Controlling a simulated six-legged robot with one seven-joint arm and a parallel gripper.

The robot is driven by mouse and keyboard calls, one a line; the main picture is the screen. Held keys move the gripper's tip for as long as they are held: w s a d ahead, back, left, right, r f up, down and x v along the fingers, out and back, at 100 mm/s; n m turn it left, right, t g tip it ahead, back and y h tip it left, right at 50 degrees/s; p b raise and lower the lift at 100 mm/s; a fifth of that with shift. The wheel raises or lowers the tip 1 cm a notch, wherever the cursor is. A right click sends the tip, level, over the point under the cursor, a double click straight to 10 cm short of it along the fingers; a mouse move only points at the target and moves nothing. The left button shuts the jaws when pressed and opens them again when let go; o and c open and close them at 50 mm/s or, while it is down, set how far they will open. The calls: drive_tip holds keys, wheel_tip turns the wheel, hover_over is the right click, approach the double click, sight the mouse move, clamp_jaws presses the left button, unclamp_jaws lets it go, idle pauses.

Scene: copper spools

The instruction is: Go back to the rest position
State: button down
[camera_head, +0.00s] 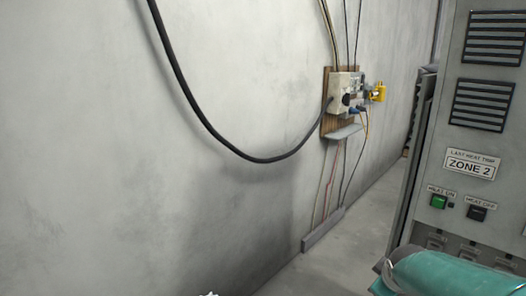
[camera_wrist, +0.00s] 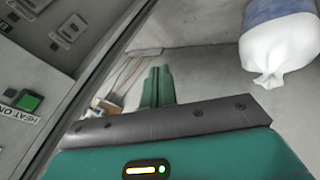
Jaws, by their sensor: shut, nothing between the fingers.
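My gripper (camera_wrist: 158,72) shows in the wrist view as two narrow green fingers side by side beyond the dark edge of its teal housing. The fingers are together and hold nothing. They point over bare grey floor and touch nothing that I can see. In the head view a teal part of my arm shows at the lower right, in front of the grey control cabinet (camera_head: 432,165); the fingers are not visible there.
The cabinet bears a green button (camera_head: 438,201), a dark button (camera_head: 477,213) and a "ZONE 2" plate (camera_head: 470,165). A wall box (camera_head: 341,86) has a yellow plug (camera_head: 379,92) and a hanging black cable (camera_head: 190,95).

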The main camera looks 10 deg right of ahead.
drive_tip(key=s+a+r+m+y, duration=0.1)
drive_tip(key=s+a+r+m, duration=0.2)
drive_tip(key=s+a, duration=0.4)
drive_tip(key=s+a+r+m+g+y, duration=0.1)
drive_tip(key=s+a+r+m+y, duration=0.1)
drive_tip(key=s+a, duration=0.5)
drive_tip(key=a+r+m, duration=0.1)
drive_tip(key=a, duration=0.4)
drive_tip(key=shift+a, duration=0.2)
drive_tip(key=shift+s+r, duration=0.1)
drive_tip(key=shift+s, duration=0.15)
